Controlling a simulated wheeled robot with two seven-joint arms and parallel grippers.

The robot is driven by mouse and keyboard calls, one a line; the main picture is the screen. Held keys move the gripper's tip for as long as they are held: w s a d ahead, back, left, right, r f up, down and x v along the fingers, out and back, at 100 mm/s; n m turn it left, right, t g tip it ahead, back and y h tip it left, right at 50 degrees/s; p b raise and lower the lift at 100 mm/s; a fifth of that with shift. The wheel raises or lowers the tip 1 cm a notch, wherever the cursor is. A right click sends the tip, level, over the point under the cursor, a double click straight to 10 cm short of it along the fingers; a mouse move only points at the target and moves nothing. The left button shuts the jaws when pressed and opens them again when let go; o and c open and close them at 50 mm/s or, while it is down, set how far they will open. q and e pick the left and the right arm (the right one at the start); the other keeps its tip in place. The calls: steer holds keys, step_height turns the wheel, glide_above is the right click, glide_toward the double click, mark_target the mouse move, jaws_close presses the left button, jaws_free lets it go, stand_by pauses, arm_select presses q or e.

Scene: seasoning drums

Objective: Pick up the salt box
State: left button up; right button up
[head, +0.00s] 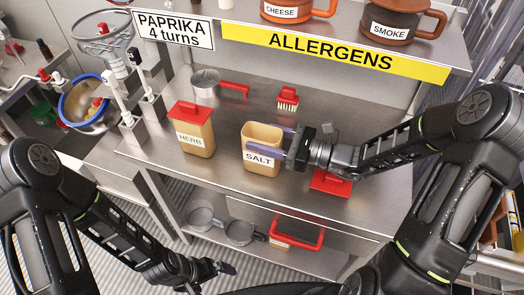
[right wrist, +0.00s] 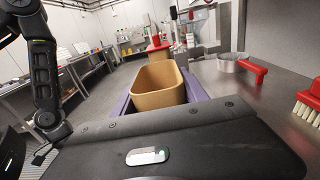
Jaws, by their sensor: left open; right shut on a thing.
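The salt box (head: 260,162) is a tan, open-topped box with a "SALT" label, standing upright at the middle of the steel counter in the head view. Its empty-looking inside shows in the right wrist view (right wrist: 158,86). My right gripper (head: 284,147) comes from the right and is shut on the salt box, with purple fingers on both sides of it. Whether the box touches the counter is hard to tell. A red lid (head: 331,183) lies on the counter to the right, partly under my right arm. My left gripper (head: 220,268) is open and empty, low in front of the counter.
The herb box (head: 195,138) with a red lid stands left of the salt box. A metal pan with a red handle (head: 206,84) and a red brush (head: 288,97) lie behind. The shelf with cheese and smoke pots hangs above. Dark pans (head: 205,216) sit on the lower shelf.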

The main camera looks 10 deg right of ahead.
jaws_close()
steer(key=shift+r, duration=0.2)
stand_by(0.5)
step_height(320, 180, up, 10)
steer(key=shift+f+b, duration=0.1)
steer(key=shift+b, duration=0.25)
stand_by(0.6)
